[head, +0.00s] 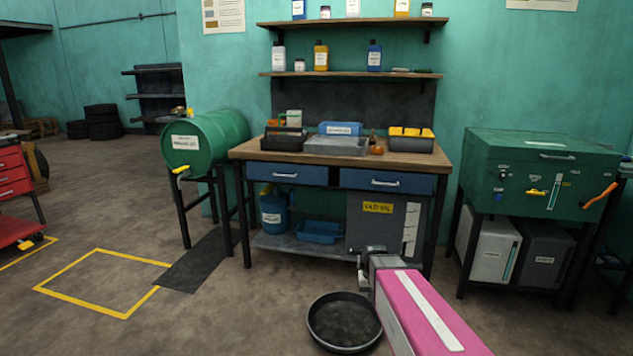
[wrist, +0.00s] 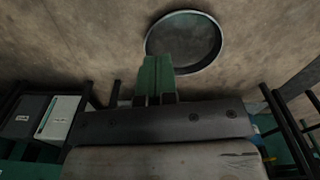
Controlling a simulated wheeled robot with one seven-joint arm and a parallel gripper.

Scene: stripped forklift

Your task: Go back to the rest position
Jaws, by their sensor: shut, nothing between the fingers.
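My gripper (wrist: 157,66) shows in the wrist view with its two greenish fingers together, shut and empty. In the head view my pink arm reaches in from the lower right, and the grey gripper end (head: 364,272) is in front of the workbench's lower right part. Its fingers are too small to make out there. A round black pan (head: 343,322) lies on the floor just left of my arm. In the wrist view the pan (wrist: 186,41) appears beyond the fingertips, and the fingers seem apart from it.
The workbench (head: 300,157) holds trays and bins, with a dark grey box (head: 368,228) on its lower shelf. A green drum (head: 212,138) stands left on a frame. A green cabinet (head: 535,160) stands right.

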